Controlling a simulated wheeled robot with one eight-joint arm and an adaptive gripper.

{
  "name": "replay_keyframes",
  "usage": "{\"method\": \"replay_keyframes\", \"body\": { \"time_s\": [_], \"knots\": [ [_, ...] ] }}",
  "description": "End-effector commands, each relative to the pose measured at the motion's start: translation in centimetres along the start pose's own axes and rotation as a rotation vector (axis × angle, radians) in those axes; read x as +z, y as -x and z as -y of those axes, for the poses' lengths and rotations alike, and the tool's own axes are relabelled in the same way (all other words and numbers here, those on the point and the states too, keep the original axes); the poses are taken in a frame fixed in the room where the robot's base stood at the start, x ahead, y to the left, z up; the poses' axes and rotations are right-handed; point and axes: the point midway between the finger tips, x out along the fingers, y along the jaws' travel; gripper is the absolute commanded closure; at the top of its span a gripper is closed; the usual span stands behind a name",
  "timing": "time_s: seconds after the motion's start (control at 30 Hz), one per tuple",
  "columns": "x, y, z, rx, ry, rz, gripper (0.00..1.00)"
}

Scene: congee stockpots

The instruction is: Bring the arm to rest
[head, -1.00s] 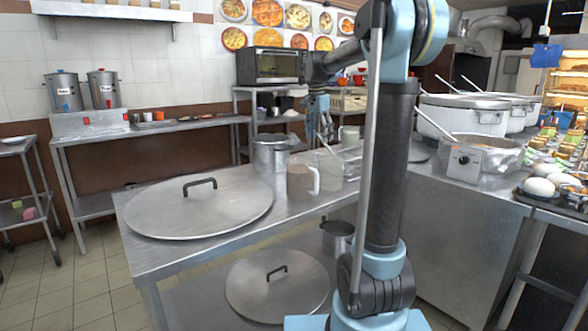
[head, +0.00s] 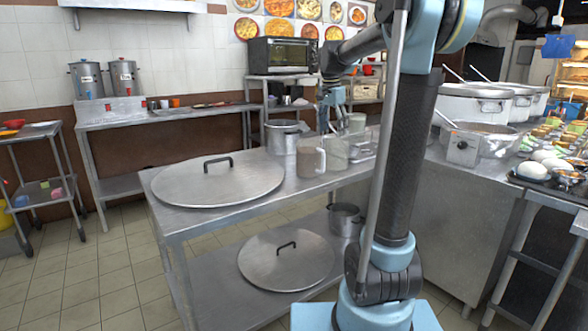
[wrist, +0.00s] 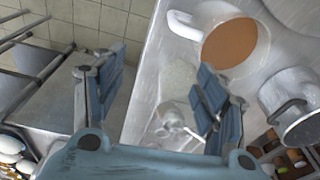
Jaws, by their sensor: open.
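My gripper (head: 335,108) hangs from my raised arm over the back part of the steel table (head: 200,218). In the wrist view my gripper (wrist: 160,65) has its two fingers spread apart with nothing between them. A mug-like jug (head: 310,158) stands on the table near it; in the wrist view the jug (wrist: 236,42) holds something brown. A clear container (head: 336,153) stands just right of the jug, below my gripper. The gap between fingers and container is hard to judge.
A large lid (head: 220,183) lies on the table, another lid (head: 286,258) on the shelf below. A steel pot (head: 282,136) stands behind the jug. Large white stockpots (head: 475,104) stand on the right counter. Tiled floor (head: 75,285) is clear at left.

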Motion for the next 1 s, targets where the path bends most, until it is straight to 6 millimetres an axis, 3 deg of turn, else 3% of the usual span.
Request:
{"method": "replay_keyframes", "body": {
  "time_s": [0.27,0.47,0.77,1.0],
  "knots": [
    [2.3,-0.9,-4.3,-0.014,0.097,0.001,0.34],
    [5.4,-2.7,-9.3,-0.032,0.222,-0.001,0.34],
    [10.6,-7.0,-16.8,-0.060,0.426,-0.008,0.34],
    [14.9,-11.5,-22.3,-0.080,0.587,-0.020,0.34]
  ]
}}
